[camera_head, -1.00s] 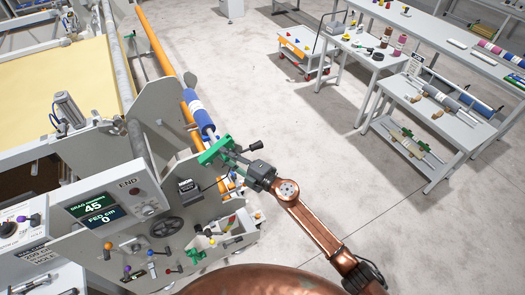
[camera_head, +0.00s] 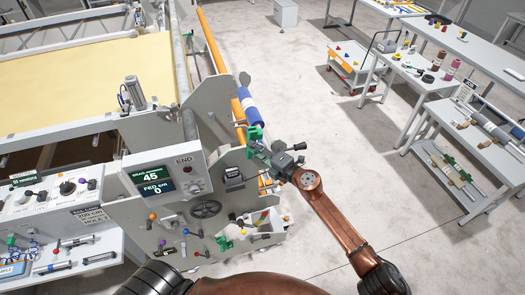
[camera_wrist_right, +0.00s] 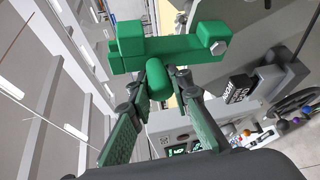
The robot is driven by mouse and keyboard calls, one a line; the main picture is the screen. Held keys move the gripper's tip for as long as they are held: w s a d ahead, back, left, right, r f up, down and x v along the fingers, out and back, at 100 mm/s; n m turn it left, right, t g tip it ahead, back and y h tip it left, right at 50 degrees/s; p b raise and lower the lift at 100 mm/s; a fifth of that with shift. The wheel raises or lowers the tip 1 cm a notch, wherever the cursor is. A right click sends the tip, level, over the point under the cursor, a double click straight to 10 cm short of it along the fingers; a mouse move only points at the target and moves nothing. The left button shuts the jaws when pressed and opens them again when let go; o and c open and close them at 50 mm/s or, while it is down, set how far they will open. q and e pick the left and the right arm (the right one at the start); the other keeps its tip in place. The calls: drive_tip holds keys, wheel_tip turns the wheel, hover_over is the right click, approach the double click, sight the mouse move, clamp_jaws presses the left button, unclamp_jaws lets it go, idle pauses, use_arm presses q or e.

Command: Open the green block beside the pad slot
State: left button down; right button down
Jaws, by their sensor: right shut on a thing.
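The green block (camera_head: 255,132) is at the end of the quilting gantry, just below the blue end of a roller. In the right wrist view the green block (camera_wrist_right: 170,50) is a stepped arm with a silver hex bolt at one end and a round green grip (camera_wrist_right: 157,78) pointing at me. My right gripper (camera_head: 268,152) is at the block, and its two green-padded fingers (camera_wrist_right: 160,115) are shut on the grip. The fingertips partly hide the grip's sides. I cannot make out a pad slot for certain. My left gripper is not in view.
The control panel (camera_head: 165,183) reads 45 and 0. A black handwheel (camera_head: 205,209) and several coloured knobs sit below it. An orange tube (camera_head: 214,42) runs along the gantry. Benches and a shelf (camera_head: 462,170) with rollers stand right. Between them is bare floor (camera_head: 320,135).

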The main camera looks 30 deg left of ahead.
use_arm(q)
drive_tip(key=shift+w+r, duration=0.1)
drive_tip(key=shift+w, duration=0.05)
use_arm(e)
drive_tip(key=shift+f, duration=0.15)
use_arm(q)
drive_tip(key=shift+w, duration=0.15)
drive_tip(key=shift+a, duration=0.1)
use_arm(e)
drive_tip(key=shift+f, duration=0.15)
drive_tip(key=c, duration=2.1)
unclamp_jaws()
drive_tip(key=shift+d, duration=0.1)
drive_tip(key=shift+o, duration=1.4)
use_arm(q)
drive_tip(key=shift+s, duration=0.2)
use_arm(e)
drive_tip(key=shift+o, duration=0.4)
